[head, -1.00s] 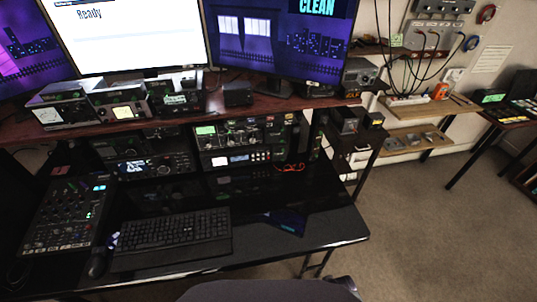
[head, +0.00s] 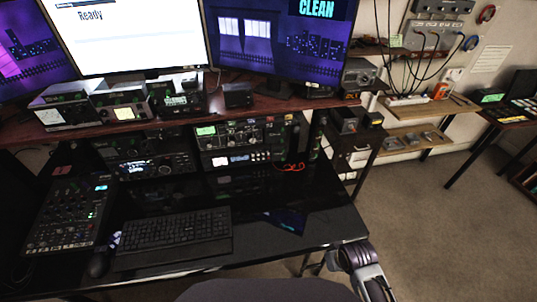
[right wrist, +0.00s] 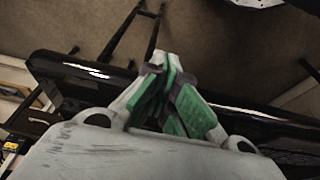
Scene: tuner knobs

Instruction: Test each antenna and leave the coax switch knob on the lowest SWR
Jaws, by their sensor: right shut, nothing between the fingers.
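Radio gear (head: 232,133) with lit displays and several knobs stands under the wooden shelf. Boxes with lit meter faces, one at the left end (head: 62,112) and one beside it (head: 122,103), stand on the shelf. A grey box with cables (head: 428,40) hangs on the right wall. I cannot tell which unit carries the coax switch knob, and no SWR reading is legible. My right gripper (right wrist: 167,68), with green finger pads, is shut and empty near the black desk's edge in the right wrist view. My left gripper is out of view.
The black desk (head: 330,215) holds a keyboard (head: 172,238), a mouse (head: 97,262) and a control panel (head: 68,215). Monitors (head: 130,35) stand above the shelf. A chair back (head: 265,290) is in front of the desk. Carpet (head: 450,220) is clear at the right.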

